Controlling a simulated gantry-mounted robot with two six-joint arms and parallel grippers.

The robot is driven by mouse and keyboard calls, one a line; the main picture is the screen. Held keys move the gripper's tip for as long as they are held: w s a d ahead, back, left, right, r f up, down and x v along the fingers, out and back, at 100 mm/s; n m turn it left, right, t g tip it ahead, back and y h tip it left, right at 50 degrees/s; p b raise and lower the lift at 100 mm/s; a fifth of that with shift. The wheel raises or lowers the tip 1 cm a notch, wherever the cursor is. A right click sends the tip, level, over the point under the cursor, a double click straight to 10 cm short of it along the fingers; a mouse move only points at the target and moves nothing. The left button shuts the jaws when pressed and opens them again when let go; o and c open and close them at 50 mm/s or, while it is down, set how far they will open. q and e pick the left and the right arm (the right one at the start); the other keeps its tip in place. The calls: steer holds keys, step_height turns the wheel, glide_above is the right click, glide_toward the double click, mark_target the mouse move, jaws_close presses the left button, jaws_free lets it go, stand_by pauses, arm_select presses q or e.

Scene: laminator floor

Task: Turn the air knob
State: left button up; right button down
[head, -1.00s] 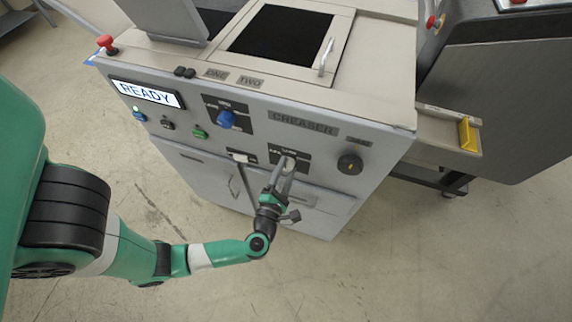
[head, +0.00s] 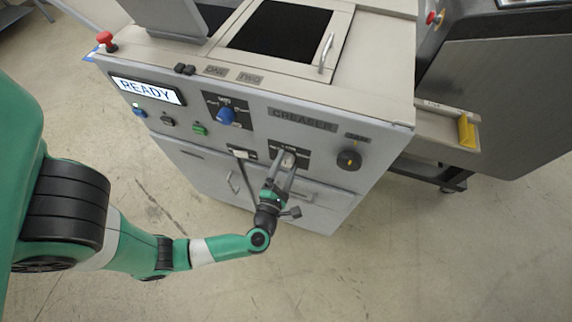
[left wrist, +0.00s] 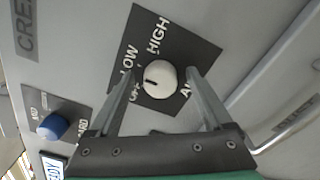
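The air knob (left wrist: 160,79) is round and white with a dark pointer mark. It sits on a dark plate (left wrist: 187,48) lettered OFF, LOW and HIGH. The mark points left in the left wrist view, toward the OFF and LOW lettering. My left gripper (left wrist: 158,73) is open, with one finger on each side of the knob and a visible gap to both. In the head view my left gripper (head: 288,162) reaches up to the knob on the creaser's front panel, partly covering it. How deep the fingertips sit around the knob is unclear. My right gripper is out of view.
A blue knob (head: 226,116) sits up and left on the panel, and a black knob (head: 349,159) sits to the right. Lit buttons (head: 200,129) and a READY display (head: 146,91) are at the left. Drawer handles are below. The floor (head: 400,260) in front is clear.

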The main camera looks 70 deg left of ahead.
arm_select(q)
steer(key=shift+d, duration=0.1)
steer(key=v, duration=1.1)
steer(key=shift+s+d+p, duration=0.15)
steer(key=shift+s+p, duration=0.1)
steer(key=shift+p, duration=0.05)
